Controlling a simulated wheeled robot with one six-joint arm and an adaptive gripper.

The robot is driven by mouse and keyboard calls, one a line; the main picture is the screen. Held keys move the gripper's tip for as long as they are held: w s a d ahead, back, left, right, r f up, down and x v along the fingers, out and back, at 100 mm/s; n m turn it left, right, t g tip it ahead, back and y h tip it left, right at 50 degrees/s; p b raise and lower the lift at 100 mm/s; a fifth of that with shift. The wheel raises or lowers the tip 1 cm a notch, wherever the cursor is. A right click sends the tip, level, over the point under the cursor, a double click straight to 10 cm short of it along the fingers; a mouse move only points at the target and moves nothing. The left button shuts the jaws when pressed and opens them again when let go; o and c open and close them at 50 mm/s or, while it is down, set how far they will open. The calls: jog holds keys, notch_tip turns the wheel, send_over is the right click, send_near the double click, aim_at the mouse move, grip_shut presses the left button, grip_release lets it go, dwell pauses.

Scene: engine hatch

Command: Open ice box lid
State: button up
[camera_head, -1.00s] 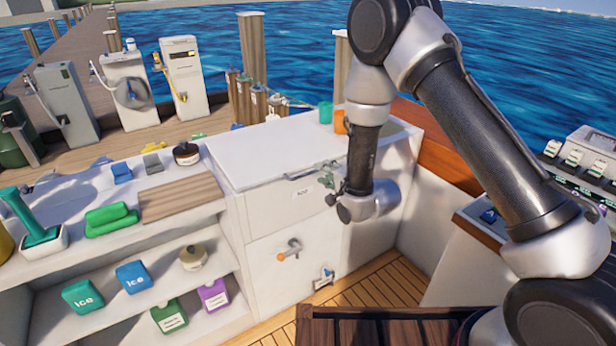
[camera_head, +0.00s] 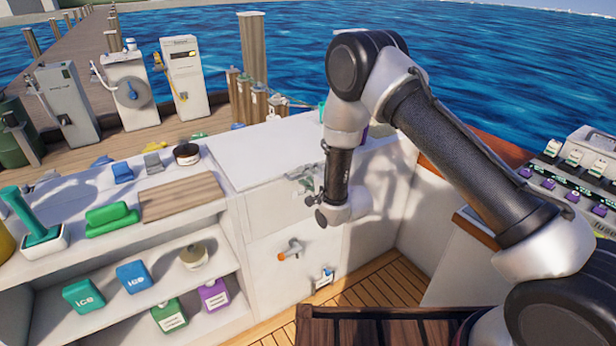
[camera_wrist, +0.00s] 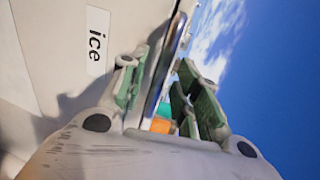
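The white ice box (camera_head: 275,222) stands right of the shelf unit, its flat white lid (camera_head: 262,150) lying closed on top. In the wrist view, an "ice" label (camera_wrist: 97,42) shows on its front face. My gripper (camera_head: 303,178) is at the box's upper front, near the lid's front edge. In the wrist view, its green-padded fingers (camera_wrist: 168,95) are apart, with the lid's edge (camera_wrist: 166,60) seemingly running between them. One finger is near the front face and the other is on the sky side. I cannot tell whether either touches the lid.
A teal cup (camera_head: 322,112) stands at the lid's back, partly hidden by my arm. A lower panel has an orange-tipped handle (camera_head: 290,250). The shelf unit left holds ice packs (camera_head: 134,277) and bottles. A brown slatted surface (camera_head: 375,325) is in front.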

jog(key=shift+c, duration=0.5)
grip_shut()
jog(key=shift+r, duration=0.1)
